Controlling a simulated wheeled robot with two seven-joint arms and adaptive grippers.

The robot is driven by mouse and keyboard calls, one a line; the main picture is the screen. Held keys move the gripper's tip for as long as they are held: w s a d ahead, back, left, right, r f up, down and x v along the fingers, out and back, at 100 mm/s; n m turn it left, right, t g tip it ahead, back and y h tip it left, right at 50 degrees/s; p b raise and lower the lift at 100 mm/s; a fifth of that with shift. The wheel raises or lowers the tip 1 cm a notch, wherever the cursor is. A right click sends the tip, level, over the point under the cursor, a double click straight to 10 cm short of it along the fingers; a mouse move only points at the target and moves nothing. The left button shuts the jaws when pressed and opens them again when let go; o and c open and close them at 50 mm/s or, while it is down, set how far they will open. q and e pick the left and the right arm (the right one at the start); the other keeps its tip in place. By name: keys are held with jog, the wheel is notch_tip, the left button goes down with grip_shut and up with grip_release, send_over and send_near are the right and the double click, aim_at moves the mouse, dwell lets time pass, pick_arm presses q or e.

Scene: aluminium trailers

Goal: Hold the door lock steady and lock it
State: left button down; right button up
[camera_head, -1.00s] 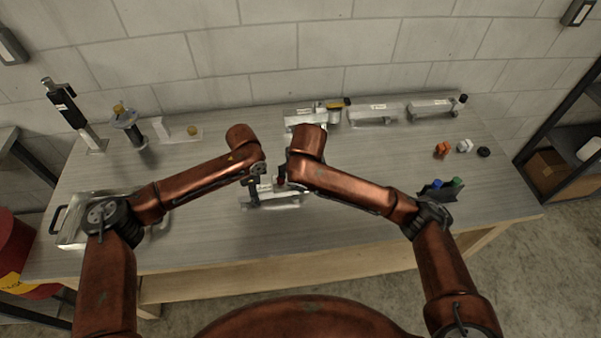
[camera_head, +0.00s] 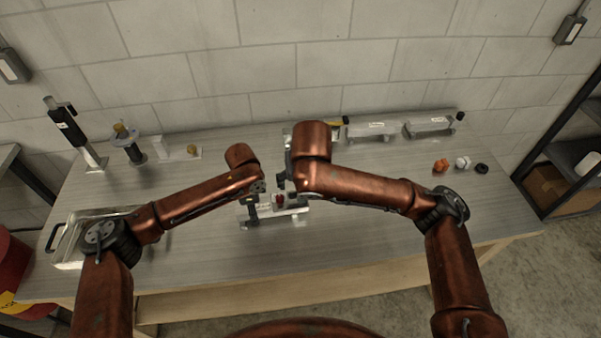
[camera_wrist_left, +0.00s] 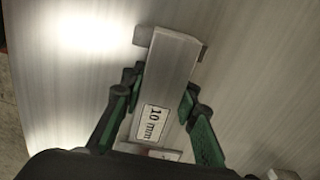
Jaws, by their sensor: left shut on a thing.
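The door lock (camera_head: 292,211) is a light metal piece with a small red part (camera_head: 280,199), near the middle of the table's front half. In the left wrist view it appears as a metal bar (camera_wrist_left: 169,72) with a "10 mm" label. My left gripper (camera_head: 252,211) is at the lock's left end. Its green-and-black fingers (camera_wrist_left: 160,93) lie on both sides of the bar, shut on it. My right wrist is above and behind the lock; the right gripper's fingers are mostly hidden by the arm, so their state does not show.
More metal pieces (camera_head: 372,130) stand along the back. Orange, white and black small parts (camera_head: 462,163) lie at right. A metal tray (camera_head: 66,255) is at front left, with upright tools (camera_head: 70,128) behind it. Bare tabletop (camera_head: 205,245) lies in front of the left arm.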

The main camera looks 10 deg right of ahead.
pick_arm(q)
jog(key=c, duration=1.4)
grip_release()
jog(key=shift+c, duration=0.2)
